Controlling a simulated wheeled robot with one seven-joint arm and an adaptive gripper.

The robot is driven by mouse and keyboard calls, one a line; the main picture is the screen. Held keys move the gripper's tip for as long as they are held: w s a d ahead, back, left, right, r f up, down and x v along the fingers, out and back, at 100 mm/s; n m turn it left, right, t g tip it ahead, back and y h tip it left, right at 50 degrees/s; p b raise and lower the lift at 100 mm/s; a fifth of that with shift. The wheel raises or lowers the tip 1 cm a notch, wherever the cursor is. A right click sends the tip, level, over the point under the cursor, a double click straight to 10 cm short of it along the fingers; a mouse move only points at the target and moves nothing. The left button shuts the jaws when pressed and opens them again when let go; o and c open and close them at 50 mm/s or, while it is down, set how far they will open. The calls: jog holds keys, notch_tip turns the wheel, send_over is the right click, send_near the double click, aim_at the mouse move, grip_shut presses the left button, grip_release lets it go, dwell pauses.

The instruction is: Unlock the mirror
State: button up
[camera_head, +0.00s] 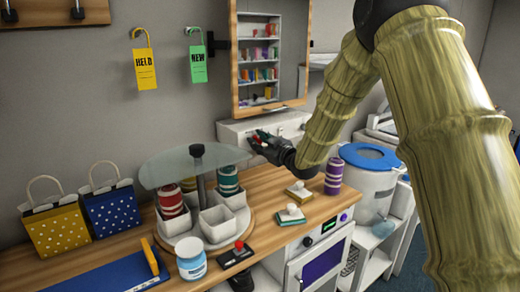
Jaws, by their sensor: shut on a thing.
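The mirror (259,57) has a wooden frame and stands upright against the grey wall at the back; it shows a shelf of small coloured things in its glass. A white box with a drawer-like front (229,131) is directly below it. My gripper (257,139) is at the front of this white box, under the mirror's lower edge. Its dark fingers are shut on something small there. Red and dark green bits show by the fingers, but the held thing is mostly hidden and too small to name. No lock can be made out clearly.
Yellow (145,69) and green (198,64) tags hang on the wall. A blue-lidded bin (372,185) is at right.

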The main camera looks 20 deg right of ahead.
jog(key=shift+a+f+n+b, duration=0.15)
jog(key=shift+f+n+b, duration=0.05)
jog(key=shift+n+b, duration=0.95)
jog(key=shift+s+n, duration=0.1)
jog(key=shift+n, duration=0.25)
jog(key=o, duration=0.9)
jog(key=shift+o, duration=0.2)
jog(key=shift+s, duration=0.1)
jog(key=v, duration=1.2)
